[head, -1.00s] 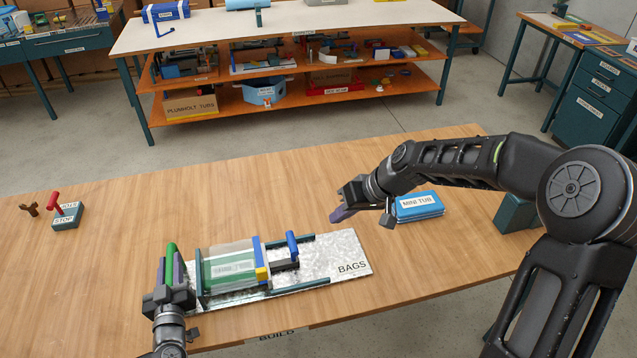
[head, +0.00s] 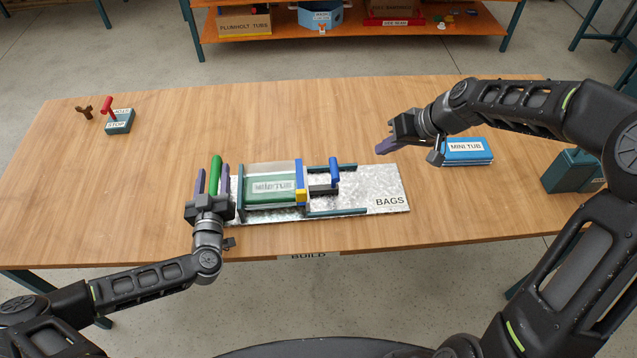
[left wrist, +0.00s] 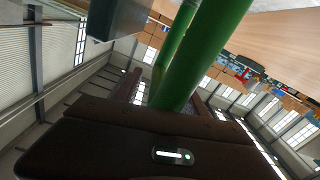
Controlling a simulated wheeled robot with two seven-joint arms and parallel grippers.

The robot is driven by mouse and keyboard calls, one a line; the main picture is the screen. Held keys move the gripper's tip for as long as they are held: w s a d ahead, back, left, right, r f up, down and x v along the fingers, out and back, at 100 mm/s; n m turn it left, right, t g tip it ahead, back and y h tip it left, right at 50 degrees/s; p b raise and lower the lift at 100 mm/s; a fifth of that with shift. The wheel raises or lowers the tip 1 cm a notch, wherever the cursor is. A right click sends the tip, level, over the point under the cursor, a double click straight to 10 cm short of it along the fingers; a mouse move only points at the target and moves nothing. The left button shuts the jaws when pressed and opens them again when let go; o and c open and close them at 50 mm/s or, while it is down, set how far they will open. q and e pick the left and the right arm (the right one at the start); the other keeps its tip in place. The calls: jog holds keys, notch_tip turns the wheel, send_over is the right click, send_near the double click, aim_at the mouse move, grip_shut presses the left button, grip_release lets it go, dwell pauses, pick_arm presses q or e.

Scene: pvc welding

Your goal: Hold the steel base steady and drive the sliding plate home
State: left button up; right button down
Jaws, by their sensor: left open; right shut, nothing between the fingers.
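The steel base (head: 391,178) is a shiny flat plate marked BAGS, lying near the table's front edge. On it sits a framed part with a clear-topped green block (head: 268,190), a blue and yellow end plate (head: 300,183) and a blue upright handle (head: 334,170); I cannot tell which piece is the sliding plate. A green upright handle (head: 215,172) stands at the left end. My left gripper (head: 212,181) is open, its fingers on either side of the green handle, which also shows large in the left wrist view (left wrist: 190,55). My right gripper (head: 384,148) is shut and empty, above the table behind the base.
A teal box (head: 572,171) stands at the right. A small box with a red lever (head: 119,121) is at the far left. The table's left middle is clear.

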pick_arm(q)
jog(key=shift+f, duration=0.25)
jog(key=s, duration=1.2)
jog(key=shift+d+r, duration=0.15)
jog(key=shift+r, duration=0.05)
jog(key=shift+d, duration=0.1)
